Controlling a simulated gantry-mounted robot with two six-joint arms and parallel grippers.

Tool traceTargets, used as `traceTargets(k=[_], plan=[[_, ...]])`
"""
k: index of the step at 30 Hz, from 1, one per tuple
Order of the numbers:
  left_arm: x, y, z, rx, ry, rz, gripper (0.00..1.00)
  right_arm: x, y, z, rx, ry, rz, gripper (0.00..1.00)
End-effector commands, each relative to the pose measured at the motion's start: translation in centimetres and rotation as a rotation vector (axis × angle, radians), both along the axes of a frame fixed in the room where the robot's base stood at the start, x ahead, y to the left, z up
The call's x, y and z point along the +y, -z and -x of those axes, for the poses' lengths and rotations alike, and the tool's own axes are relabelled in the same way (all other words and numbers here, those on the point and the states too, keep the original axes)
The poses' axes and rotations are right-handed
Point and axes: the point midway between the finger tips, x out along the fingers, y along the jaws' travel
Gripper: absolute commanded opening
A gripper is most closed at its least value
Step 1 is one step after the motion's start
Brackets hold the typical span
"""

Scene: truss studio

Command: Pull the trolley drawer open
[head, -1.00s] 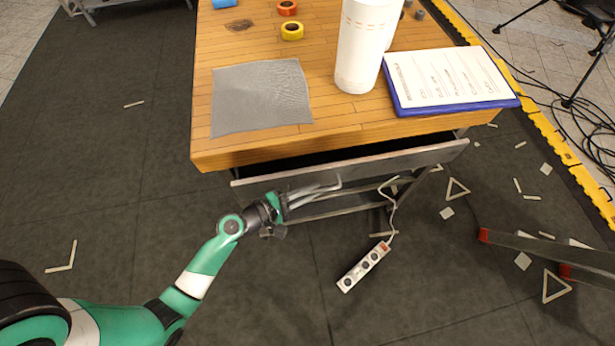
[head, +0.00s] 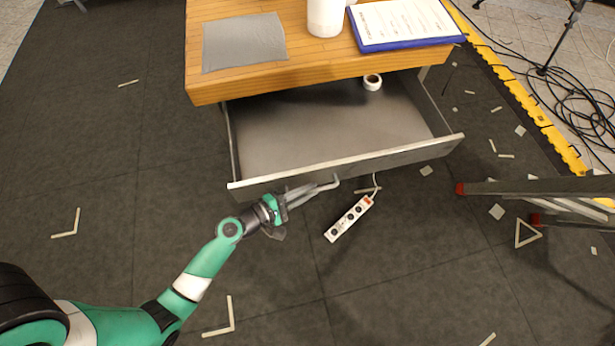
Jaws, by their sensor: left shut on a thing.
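The trolley (head: 230,88) has a wooden top and stands at the upper middle of the head view. Its grey drawer (head: 290,128) is pulled well out toward me, and its inside shows. A white tape roll (head: 372,82) lies at the back of the drawer. My left gripper (head: 300,193) is at the lower left of the drawer front and shut on the drawer's handle (head: 325,187), a pale bar. The gripper partly hides the handle. My right gripper is not in view.
A grey cloth (head: 243,42), a white cylinder (head: 325,15) and a blue clipboard (head: 405,22) with paper are on the top. A power strip (head: 349,218) lies on the floor below the drawer. A red-tipped metal frame (head: 530,188) stands at right.

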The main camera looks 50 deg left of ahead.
Motion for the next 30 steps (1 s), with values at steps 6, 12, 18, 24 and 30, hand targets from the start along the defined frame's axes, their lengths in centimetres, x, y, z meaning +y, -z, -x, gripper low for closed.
traceTargets(k=[6, 12, 18, 24, 30], plan=[[0.01, 0.04, 0.0, 0.0, 0.0, 0.001, 0.0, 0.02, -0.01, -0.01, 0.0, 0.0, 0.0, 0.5], [0.02, 0.07, 0.0, 0.001, 0.0, 0.0, 0.0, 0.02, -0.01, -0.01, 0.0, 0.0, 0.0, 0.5], [0.03, 0.07, 0.01, 0.001, 0.0, 0.0, 0.31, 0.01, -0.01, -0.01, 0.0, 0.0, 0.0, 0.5], [0.02, 0.07, 0.01, 0.001, 0.0, 0.0, 0.45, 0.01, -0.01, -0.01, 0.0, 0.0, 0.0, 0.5], [0.02, 0.07, 0.01, 0.001, 0.0, 0.0, 0.45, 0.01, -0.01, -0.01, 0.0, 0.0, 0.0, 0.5]])
